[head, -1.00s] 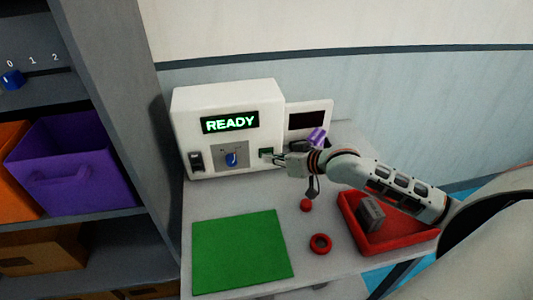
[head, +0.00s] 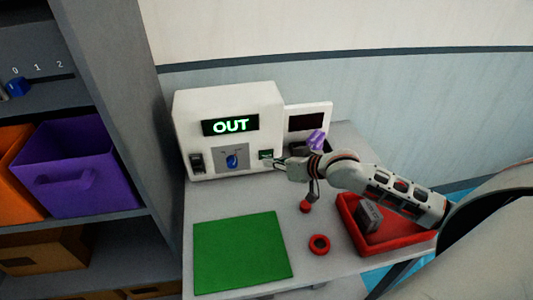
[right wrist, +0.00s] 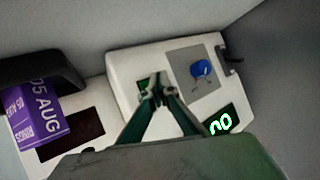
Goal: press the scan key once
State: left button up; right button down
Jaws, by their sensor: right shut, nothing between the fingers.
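The white machine (head: 215,110) stands at the back of the table. Its display (head: 230,126) reads "OUT" in green letters. A small green key (head: 266,155) sits on the right of its front face; I take it to be the scan key. My right gripper (head: 277,161) is shut and empty, with its tips just in front of that key. In the right wrist view the closed fingertips (right wrist: 158,96) overlap the green key (right wrist: 143,84) and partly hide it. Whether they touch it I cannot tell. My left gripper is not in view.
A blue knob (head: 231,160) and a dark switch (head: 196,162) are on the machine's front. A purple item (head: 316,139) is by a smaller white unit (head: 323,110). A green mat (head: 240,250), red ring (head: 319,244) and red tray (head: 352,225) lie in front.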

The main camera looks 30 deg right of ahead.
jog(key=shift+s, duration=0.2)
jog(key=s+p, duration=0.2)
jog(key=shift+s+a+r+p, duration=0.1)
jog(key=shift+s+a+p, duration=0.25)
jog(key=shift+a, duration=0.05)
jog(key=shift+s+a, duration=0.15)
jog(key=shift+s, duration=0.4)
jog(key=shift+s+a, duration=0.15)
jog(key=shift+s, duration=0.4)
